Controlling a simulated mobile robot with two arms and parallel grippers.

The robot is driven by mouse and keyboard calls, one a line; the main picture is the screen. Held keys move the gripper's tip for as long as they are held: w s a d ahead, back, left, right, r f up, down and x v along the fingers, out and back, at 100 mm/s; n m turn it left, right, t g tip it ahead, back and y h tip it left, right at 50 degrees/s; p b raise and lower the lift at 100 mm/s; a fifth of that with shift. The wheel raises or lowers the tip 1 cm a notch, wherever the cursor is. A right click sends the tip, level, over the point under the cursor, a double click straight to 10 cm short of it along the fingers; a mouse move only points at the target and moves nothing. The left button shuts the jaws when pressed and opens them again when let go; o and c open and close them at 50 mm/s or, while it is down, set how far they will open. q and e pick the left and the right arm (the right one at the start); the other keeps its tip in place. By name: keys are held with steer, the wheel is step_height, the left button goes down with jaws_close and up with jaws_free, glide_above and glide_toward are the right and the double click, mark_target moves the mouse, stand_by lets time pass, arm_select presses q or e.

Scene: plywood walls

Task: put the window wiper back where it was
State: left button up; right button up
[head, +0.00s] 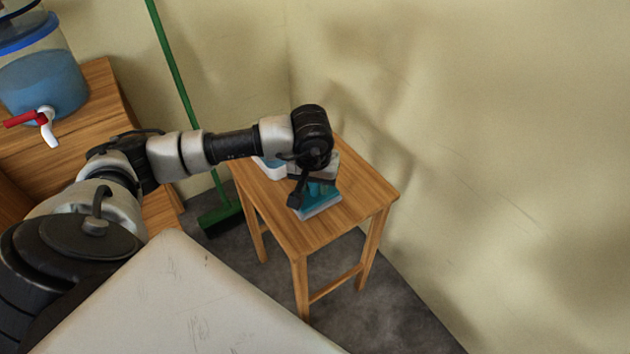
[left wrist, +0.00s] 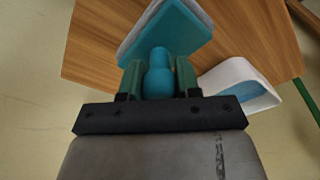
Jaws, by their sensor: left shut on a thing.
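The window wiper (head: 318,208) is teal with a pale edge and sits at the small wooden table (head: 350,208), near its front side. In the left wrist view its wide teal head (left wrist: 176,32) lies beyond the fingers and its rounded teal handle (left wrist: 158,75) is between them. My left gripper (left wrist: 157,82) is shut on the handle. In the head view the left gripper (head: 312,185) is over the table, partly hidden by my wrist. I cannot tell whether the wiper's head touches the tabletop. My right gripper is not in view.
A white container with blue inside (left wrist: 240,88) stands on the table beside the wiper, mostly hidden by my arm in the head view. A green broom (head: 180,85) leans behind the table. A blue-filled dispenser (head: 45,85) stands on a wooden cabinet. Walls are close behind and right.

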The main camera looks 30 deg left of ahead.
mark_target(313, 199)
arm_select(q)
steer(key=o, duration=1)
steer(key=shift+f, duration=0.1)
steer(key=shift+c, duration=0.2)
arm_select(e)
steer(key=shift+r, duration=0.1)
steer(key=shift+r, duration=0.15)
arm_select(q)
step_height(313, 199, up, 12)
steer(key=s+p, duration=0.1)
steer(key=p, duration=0.1)
steer(key=shift+s+d, duration=0.3)
steer(key=shift+s, duration=0.05)
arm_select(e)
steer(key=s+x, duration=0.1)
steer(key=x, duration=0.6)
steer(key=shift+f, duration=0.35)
